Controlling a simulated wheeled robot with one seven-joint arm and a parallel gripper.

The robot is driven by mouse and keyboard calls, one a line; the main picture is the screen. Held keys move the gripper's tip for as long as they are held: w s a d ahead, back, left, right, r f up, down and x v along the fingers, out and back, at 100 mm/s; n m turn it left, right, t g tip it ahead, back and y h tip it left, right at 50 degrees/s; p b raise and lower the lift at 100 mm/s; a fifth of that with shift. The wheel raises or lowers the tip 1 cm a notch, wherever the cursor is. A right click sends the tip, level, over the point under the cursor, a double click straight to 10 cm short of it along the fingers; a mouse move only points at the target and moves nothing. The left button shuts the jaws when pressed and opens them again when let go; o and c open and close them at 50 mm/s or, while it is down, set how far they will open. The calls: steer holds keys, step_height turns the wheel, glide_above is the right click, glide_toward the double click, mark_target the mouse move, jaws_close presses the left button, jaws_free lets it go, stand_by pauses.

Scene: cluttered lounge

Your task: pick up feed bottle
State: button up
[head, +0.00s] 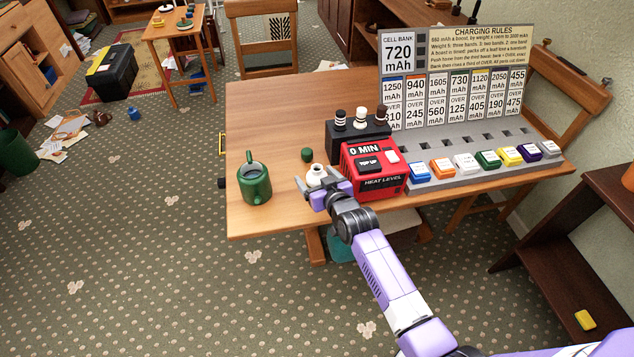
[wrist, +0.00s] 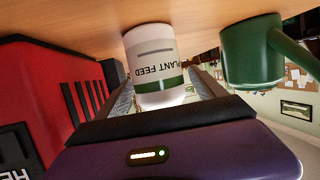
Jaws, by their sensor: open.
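The feed bottle (wrist: 152,62) is a small white bottle with a green band and a "PLANT FEED" label. It stands on the wooden table and shows upside down in the wrist view. In the head view the bottle (head: 316,174) is partly hidden by my gripper (head: 318,194). My gripper is open, and in the wrist view its fingers (wrist: 163,88) lie on both sides of the bottle. I cannot tell whether they touch it.
A green watering can (head: 256,183) stands left of the bottle. A red box (head: 374,167) with a "0 MIN" display stands close on the right. A small dark green cap (head: 307,154) lies behind the bottle. Coloured packs line a grey charging board (head: 455,165) farther right.

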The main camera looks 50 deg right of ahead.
steer(key=shift+x, duration=1.05)
steer(key=c, duration=1.7)
step_height(320, 180, up, 20)
steer(key=shift+r, duration=0.1)
steer(key=o, duration=1)
steer(key=c, duration=0.7)
steer(key=shift+c, duration=0.2)
